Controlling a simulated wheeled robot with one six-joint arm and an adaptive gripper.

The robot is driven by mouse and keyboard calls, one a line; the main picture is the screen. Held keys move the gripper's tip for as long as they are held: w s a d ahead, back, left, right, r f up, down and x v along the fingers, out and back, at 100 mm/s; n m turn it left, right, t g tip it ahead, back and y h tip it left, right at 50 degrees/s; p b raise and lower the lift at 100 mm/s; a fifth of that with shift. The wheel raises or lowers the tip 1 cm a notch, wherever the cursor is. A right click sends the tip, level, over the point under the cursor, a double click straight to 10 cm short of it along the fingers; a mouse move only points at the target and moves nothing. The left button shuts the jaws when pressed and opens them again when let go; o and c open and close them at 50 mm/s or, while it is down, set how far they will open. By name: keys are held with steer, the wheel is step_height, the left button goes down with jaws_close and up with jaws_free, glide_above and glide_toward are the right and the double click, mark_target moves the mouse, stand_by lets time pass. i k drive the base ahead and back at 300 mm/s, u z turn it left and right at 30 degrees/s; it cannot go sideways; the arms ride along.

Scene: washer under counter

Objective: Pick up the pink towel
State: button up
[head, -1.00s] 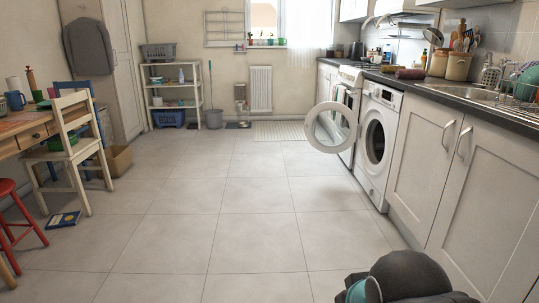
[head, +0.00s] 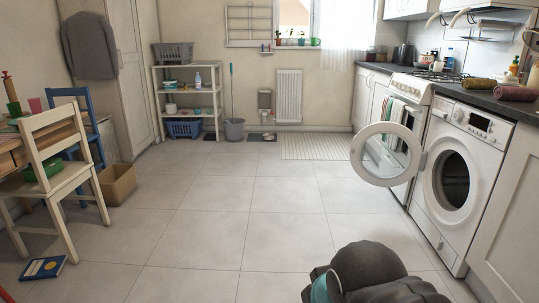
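A rolled, dusky pink-red cloth (head: 515,92), which looks like the pink towel, lies on the dark counter (head: 492,99) above the washer, at the right of the head view. An olive-yellow roll (head: 478,83) lies just behind it. Part of my dark arm with a teal joint shows at the bottom right, well short of the counter. My gripper's fingers are not in view.
The white washer (head: 470,212) stands under the counter with its round door (head: 386,178) swung open into the room. A cardboard box (head: 117,186), a cream chair (head: 55,175) and a blue book (head: 43,267) are at left. The middle floor is clear.

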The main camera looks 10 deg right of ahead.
mark_target(510, 93)
steer(key=z, duration=0.35)
steer(key=i, duration=1.5)
steer(key=z, duration=1.7)
steer(key=i, duration=0.95)
steer(key=z, duration=0.8)
